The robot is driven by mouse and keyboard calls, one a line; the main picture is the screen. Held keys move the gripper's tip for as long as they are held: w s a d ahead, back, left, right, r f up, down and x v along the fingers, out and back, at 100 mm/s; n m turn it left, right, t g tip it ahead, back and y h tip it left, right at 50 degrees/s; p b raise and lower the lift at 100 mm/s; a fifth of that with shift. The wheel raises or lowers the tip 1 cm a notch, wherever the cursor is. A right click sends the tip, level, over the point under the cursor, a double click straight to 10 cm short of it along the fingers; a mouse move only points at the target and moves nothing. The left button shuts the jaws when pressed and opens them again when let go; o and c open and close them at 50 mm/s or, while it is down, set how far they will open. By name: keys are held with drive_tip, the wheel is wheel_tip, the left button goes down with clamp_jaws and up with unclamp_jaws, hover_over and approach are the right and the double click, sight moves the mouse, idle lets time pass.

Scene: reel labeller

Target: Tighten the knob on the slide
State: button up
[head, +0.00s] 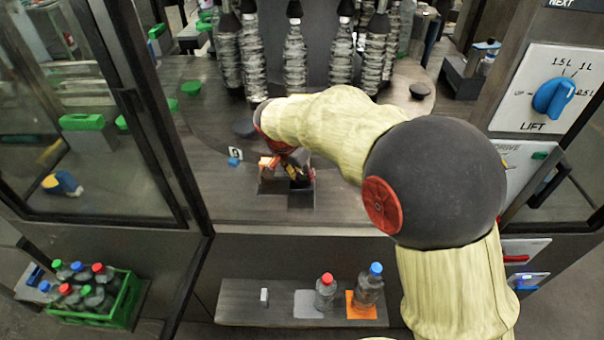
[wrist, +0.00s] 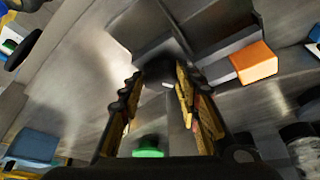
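My gripper (head: 290,172) reaches down over the dark slide block (head: 301,199) on the machine deck. In the wrist view my gripper (wrist: 161,85) has its two yellowish fingers apart. A dark, rounded knob-like part (wrist: 165,72) with a small pale spot shows between or just beyond the fingertips. I cannot tell whether the fingers touch it. An orange block (wrist: 253,62) sits on the slide's side, apart from the fingers; it also shows in the head view (head: 268,163). My gripper hides the knob in the head view.
A small blue part (head: 234,162) lies left of the slide. Several bottles stand on the carousel behind. The LIFT panel with a blue dial (head: 553,97) is at right. A green crate (head: 125,312) and a shelf (head: 240,303) with two bottles are in front.

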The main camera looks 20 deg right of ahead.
drive_tip(key=o, duration=0.4)
drive_tip(key=shift+v, duration=3.95)
